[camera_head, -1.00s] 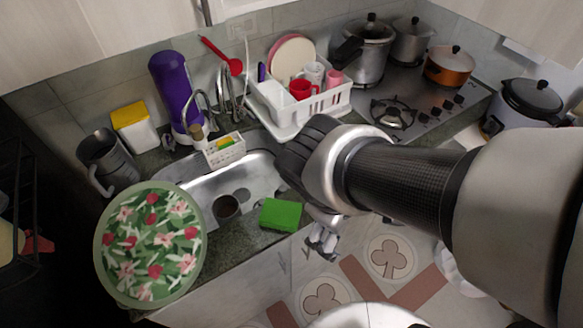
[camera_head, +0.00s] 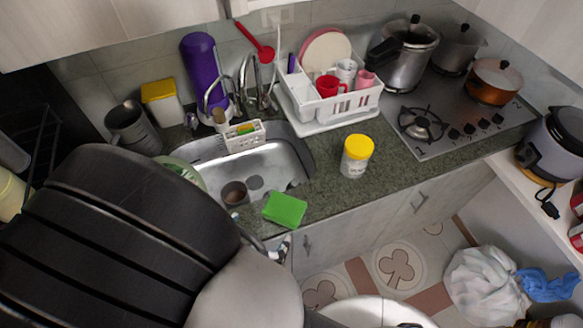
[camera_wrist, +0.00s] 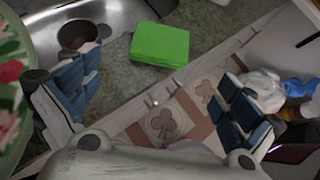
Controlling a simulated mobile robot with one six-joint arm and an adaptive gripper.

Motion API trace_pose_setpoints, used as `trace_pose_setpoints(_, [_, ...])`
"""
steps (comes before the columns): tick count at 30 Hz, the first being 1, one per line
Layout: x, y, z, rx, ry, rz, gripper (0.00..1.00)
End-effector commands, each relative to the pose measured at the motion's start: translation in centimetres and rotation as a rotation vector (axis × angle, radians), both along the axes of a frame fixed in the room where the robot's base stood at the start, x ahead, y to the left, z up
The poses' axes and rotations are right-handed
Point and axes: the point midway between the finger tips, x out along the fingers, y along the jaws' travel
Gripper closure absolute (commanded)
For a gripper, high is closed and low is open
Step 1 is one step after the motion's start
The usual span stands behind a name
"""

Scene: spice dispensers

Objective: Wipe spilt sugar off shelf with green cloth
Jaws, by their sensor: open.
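A folded green cloth (camera_head: 285,210) lies on the dark green counter (camera_head: 330,195) by the sink's front right corner. It also shows in the wrist view (camera_wrist: 160,44), ahead of my gripper (camera_wrist: 158,100) and between the lines of its two fingers. The fingers are spread wide with nothing between them, apart from the cloth. In the head view my arm hides most of the gripper; only a small part of it shows near the counter's front edge, below the cloth. A jar with a yellow lid (camera_head: 356,157) stands on the counter right of the sink. I cannot make out spilt sugar.
A floral round item (camera_wrist: 12,85) is close to my left finger. A white bag (camera_head: 480,280) is lower right.

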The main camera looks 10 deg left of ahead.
Motion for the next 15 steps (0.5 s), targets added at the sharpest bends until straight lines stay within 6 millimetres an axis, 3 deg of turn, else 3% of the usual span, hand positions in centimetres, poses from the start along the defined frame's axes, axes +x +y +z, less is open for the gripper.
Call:
trace_pose_setpoints(9, [5.5, -1.6, -4.6, -0.002, 0.001, -0.011, 0.00])
trace_pose_setpoints(15, [7.8, -2.1, -6.2, 0.000, 0.002, -0.009, 0.00])
